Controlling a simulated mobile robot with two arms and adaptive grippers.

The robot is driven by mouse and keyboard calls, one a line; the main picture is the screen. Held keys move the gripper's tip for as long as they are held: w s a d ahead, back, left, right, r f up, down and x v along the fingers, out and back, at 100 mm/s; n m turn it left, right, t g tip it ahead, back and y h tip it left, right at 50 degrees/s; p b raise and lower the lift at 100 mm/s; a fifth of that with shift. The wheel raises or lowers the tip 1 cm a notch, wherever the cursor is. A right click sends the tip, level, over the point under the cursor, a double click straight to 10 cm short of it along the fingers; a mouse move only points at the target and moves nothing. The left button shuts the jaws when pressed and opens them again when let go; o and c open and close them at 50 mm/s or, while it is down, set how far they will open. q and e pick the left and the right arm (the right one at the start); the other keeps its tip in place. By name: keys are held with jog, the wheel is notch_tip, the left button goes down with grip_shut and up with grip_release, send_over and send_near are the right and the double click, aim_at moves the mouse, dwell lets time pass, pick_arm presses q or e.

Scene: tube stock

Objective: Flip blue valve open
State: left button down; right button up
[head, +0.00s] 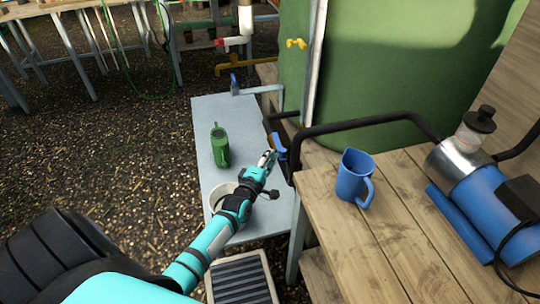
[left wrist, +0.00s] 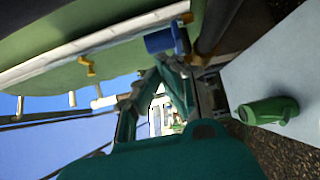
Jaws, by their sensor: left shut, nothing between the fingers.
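A blue valve handle (head: 279,146) sits on the black pipe beside the green tank, just past the wooden table's left edge. It also shows in the left wrist view (left wrist: 162,41), close to the fingertips. My left gripper (head: 268,158) is shut and empty, just left of and below the handle in the head view. I cannot tell whether the fingertips touch it. A second blue valve handle (head: 234,84) is farther back, on a grey pipe at the bench's far end. My right gripper is not in view.
A green watering can (head: 220,148) and a white pot (head: 216,196) stand on the grey bench (head: 212,112). A blue mug (head: 355,176) and a blue pump (head: 485,205) are on the wooden table (head: 388,225).

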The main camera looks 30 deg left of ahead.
pick_arm(q)
jog(key=shift+w, duration=0.1)
jog(key=shift+w+d, duration=0.6)
jog(key=shift+d, duration=0.1)
jog(key=shift+d+r, duration=0.1)
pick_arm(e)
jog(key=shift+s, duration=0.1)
